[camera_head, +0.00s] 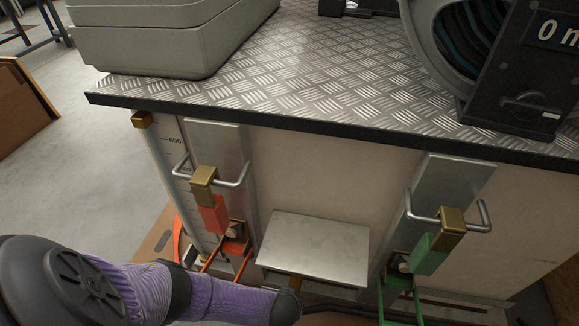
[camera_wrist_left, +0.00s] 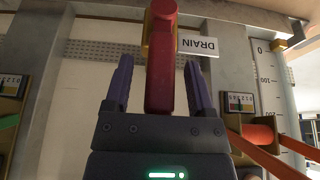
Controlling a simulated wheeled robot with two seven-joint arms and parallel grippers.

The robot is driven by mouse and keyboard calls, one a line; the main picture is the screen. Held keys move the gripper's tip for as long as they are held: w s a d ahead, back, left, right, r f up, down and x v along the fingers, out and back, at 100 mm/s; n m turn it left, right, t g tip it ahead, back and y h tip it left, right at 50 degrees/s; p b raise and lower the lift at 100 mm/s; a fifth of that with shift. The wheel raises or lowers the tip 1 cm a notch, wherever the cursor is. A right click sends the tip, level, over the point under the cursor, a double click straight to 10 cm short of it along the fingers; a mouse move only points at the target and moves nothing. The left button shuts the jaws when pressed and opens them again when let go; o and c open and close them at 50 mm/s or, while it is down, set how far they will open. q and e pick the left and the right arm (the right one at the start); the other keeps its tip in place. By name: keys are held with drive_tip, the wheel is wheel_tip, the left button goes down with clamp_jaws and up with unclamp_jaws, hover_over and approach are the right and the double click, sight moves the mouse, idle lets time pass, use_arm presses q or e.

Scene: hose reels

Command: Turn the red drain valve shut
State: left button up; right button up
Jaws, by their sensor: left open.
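The red drain valve's handle (camera_wrist_left: 160,75) shows in the left wrist view as a long red bar, with a yellow edge along its upper left side. A white DRAIN label (camera_wrist_left: 198,44) sits beside it. My left gripper (camera_wrist_left: 158,64) is open, with one dark finger on each side of the bar; whether either finger touches it I cannot tell. In the head view my left arm (camera_head: 225,300) reaches in along the bottom from the left. Its gripper and the red valve handle cannot be made out there. My right gripper is in neither view.
A metal shelf plate (camera_head: 315,248) juts out just above my left arm's end. A red hose fitting (camera_head: 214,213) hangs on the left and a green one (camera_head: 430,252) on the right, below U-shaped metal bars. The tread-plate top (camera_head: 300,85) overhangs the front.

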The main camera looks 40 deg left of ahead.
use_arm(q)
drive_tip(key=shift+c, duration=0.2)
clamp_jaws()
idle(1.3)
